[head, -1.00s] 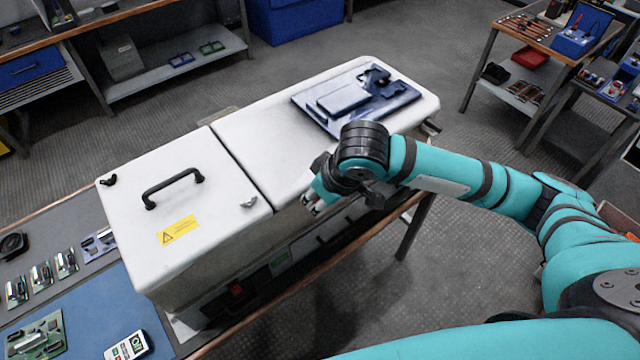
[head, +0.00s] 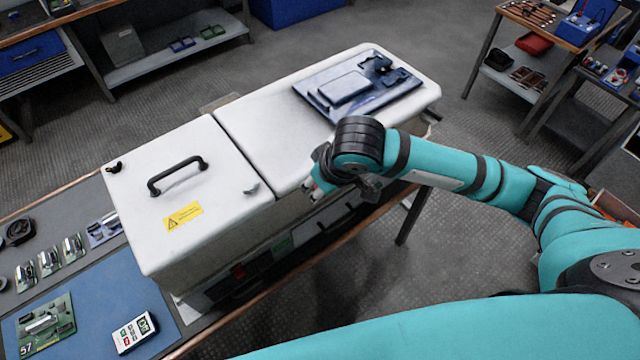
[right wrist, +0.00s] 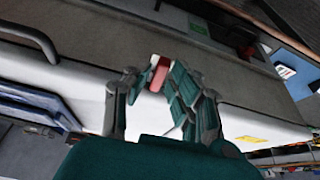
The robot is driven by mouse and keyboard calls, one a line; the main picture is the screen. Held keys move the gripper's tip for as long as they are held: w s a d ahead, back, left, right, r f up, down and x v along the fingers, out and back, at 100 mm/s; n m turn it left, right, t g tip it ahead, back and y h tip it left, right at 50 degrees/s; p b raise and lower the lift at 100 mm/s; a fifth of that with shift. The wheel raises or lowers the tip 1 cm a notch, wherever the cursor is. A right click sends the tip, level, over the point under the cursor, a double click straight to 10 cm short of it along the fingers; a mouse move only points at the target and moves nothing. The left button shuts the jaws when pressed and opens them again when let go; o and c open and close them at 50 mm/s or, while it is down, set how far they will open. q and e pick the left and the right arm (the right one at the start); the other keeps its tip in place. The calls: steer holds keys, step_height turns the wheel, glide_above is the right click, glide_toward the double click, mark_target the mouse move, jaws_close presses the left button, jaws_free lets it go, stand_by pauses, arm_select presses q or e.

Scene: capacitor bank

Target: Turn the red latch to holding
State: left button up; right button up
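A red latch (right wrist: 158,76) shows in the right wrist view, on the front of the white cabinet (head: 255,160). It sits between the fingertips of my right gripper (right wrist: 152,80), which are apart. The right finger looks close to the latch, with a gap by the left finger; contact is unclear. In the head view my right gripper (head: 312,184) is at the cabinet's front edge, partly hidden by my wrist, and the latch cannot be made out. My left gripper is not in view.
The cabinet stands on a bench with a blue mat (head: 85,290), circuit boards and a meter (head: 131,333). A lid handle (head: 178,174) and a blue tray (head: 355,85) are on top. A red-and-black part (head: 238,272) is low on the front. Floor is free in front.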

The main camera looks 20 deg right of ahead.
steer(key=shift+r, duration=0.1)
steer(key=v, duration=1.2)
